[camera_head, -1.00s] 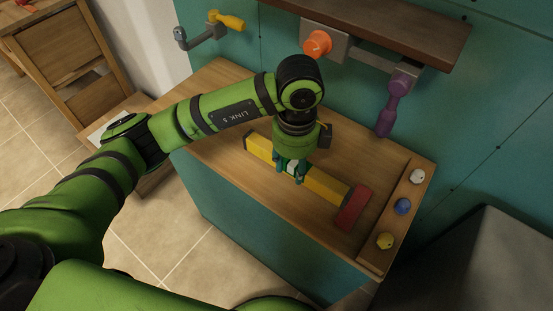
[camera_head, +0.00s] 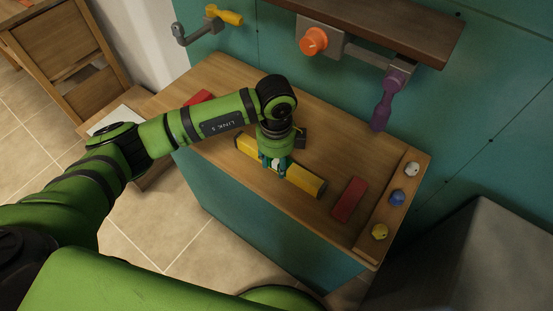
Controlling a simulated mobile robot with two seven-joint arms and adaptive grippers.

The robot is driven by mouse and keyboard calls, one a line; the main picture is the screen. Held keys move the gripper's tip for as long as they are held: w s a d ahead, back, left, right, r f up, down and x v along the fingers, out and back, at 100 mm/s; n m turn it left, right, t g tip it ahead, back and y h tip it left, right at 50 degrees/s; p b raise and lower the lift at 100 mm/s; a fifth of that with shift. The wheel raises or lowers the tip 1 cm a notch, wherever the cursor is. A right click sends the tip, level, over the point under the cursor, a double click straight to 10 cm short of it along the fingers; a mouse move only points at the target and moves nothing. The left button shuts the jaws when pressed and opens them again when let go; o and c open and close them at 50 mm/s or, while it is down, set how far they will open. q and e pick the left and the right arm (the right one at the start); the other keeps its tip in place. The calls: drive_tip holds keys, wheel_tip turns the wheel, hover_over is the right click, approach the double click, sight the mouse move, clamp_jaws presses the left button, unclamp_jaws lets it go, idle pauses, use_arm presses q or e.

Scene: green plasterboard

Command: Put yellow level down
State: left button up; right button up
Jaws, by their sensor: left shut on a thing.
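The yellow level (camera_head: 304,182) is a long yellow bar with dark ends, seen over the wooden worktop near its front edge. It lies slanted from upper left to lower right. My left gripper (camera_head: 272,172) points down and is shut around the middle of the level, hiding that part. The level looks close to the worktop, but I cannot tell whether it touches it. My right gripper is not in view.
A red block (camera_head: 349,199) lies right of the level, with a gap between. Another red block (camera_head: 198,97) lies at the worktop's left. A wooden strip with white, blue and yellow knobs (camera_head: 380,231) borders the right side. Bare worktop (camera_head: 325,145) lies behind the level.

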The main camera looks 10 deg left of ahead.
sight(276, 161)
use_arm(q)
drive_tip(key=o, duration=1.3)
drive_tip(key=shift+f, duration=0.1)
drive_tip(key=shift+r, duration=0.2)
wheel_tip(276, 161, up, 12)
drive_tip(key=shift+f+b, duration=0.1)
drive_tip(key=shift+b, duration=0.9)
drive_tip(key=shift+s, duration=0.1)
